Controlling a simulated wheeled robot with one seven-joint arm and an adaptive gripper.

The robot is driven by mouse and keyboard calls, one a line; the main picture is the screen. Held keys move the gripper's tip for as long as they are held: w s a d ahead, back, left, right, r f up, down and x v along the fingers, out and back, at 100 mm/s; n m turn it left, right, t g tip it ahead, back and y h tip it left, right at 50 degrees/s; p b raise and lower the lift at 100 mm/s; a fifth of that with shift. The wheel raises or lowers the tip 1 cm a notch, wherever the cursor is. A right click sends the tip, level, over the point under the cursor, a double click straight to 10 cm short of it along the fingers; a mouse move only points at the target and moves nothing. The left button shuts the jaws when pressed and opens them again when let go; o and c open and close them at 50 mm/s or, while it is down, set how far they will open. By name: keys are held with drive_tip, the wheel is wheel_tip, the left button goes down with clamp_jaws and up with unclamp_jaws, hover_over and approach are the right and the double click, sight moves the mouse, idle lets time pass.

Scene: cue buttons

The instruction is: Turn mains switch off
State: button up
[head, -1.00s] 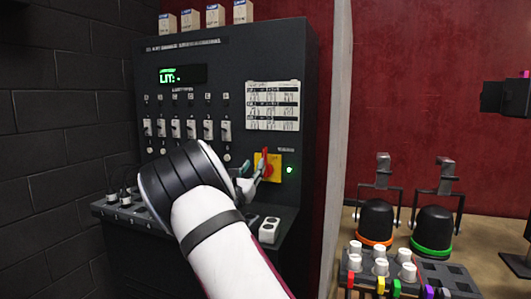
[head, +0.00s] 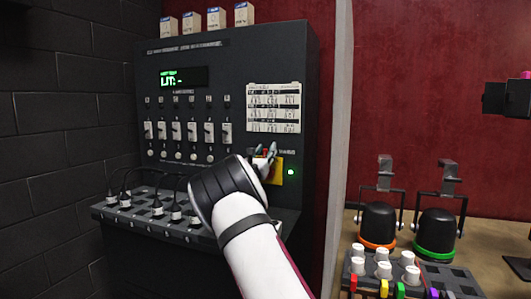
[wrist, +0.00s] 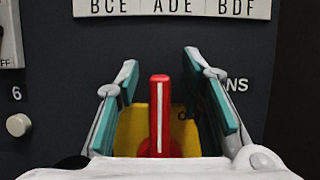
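The mains switch is a red handle (wrist: 158,110) on a yellow plate (head: 278,172), at the lower right of the dark panel. In the wrist view the handle stands upright, with a white stripe along it. My gripper (head: 266,155) is at the switch and hides most of it in the head view. In the wrist view my gripper (wrist: 165,78) is open, with one teal finger pad on each side of the handle. Gaps show between the handle and both pads. The base of the handle is partly hidden by my gripper.
A table with lamps (head: 378,223) stands right.

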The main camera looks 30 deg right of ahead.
drive_tip(key=shift+c, duration=0.6)
clamp_jaws()
drive_tip(key=shift+w+a+n+t+y+p, duration=0.25)
drive_tip(key=shift+w+a+n+t+p, duration=0.1)
drive_tip(key=shift+n, duration=0.45)
drive_tip(key=shift+w+a+n+t+y+p, duration=0.25)
drive_tip(key=shift+n+p, duration=0.1)
drive_tip(key=shift+n, duration=0.45)
drive_tip(key=shift+w+a+f+n+t+y+p, duration=0.35)
drive_tip(key=shift+w+n+y+p, duration=0.2)
drive_tip(key=shift+n, duration=0.7)
drive_tip(key=shift+w+a+f+n+t+y+p, duration=0.35)
drive_tip(key=shift+w+n+y+p, duration=0.2)
drive_tip(key=shift+n, duration=0.75)
drive_tip(key=shift+w+a+f+n+t+y+p, duration=0.3)
drive_tip(key=shift+w+a+n+y+p, duration=0.25)
drive_tip(key=shift+n, duration=0.7)
drive_tip(key=shift+s+d, duration=0.1)
drive_tip(key=shift+d, duration=0.05)
